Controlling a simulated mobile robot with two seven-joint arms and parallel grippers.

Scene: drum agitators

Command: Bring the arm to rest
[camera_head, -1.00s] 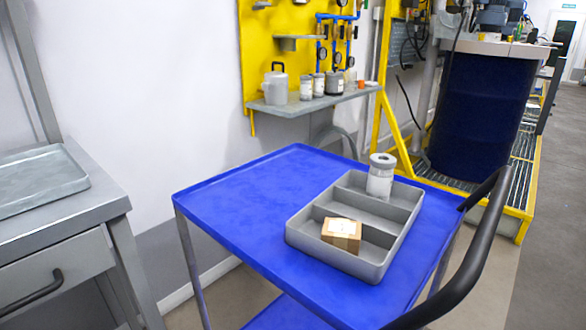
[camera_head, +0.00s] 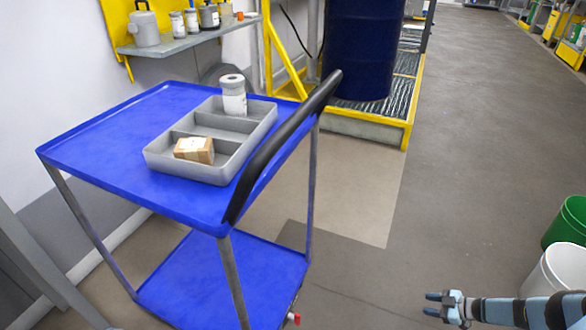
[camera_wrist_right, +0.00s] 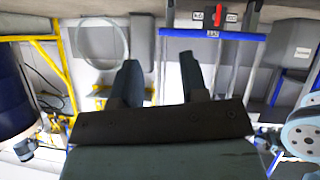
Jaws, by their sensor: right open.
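My right gripper (camera_head: 436,304) shows at the bottom right of the head view, held out over the open floor to the right of the cart. It is open, with nothing between its fingers. In the right wrist view its two dark fingers (camera_wrist_right: 160,80) stand apart with empty space between them. My left gripper is in neither view.
A blue cart (camera_head: 90,150) with a black handle (camera_head: 285,145) stands left of the gripper. White (camera_head: 560,272) and green (camera_head: 568,224) bins stand at right. A blue drum (camera_head: 362,50) stands behind.

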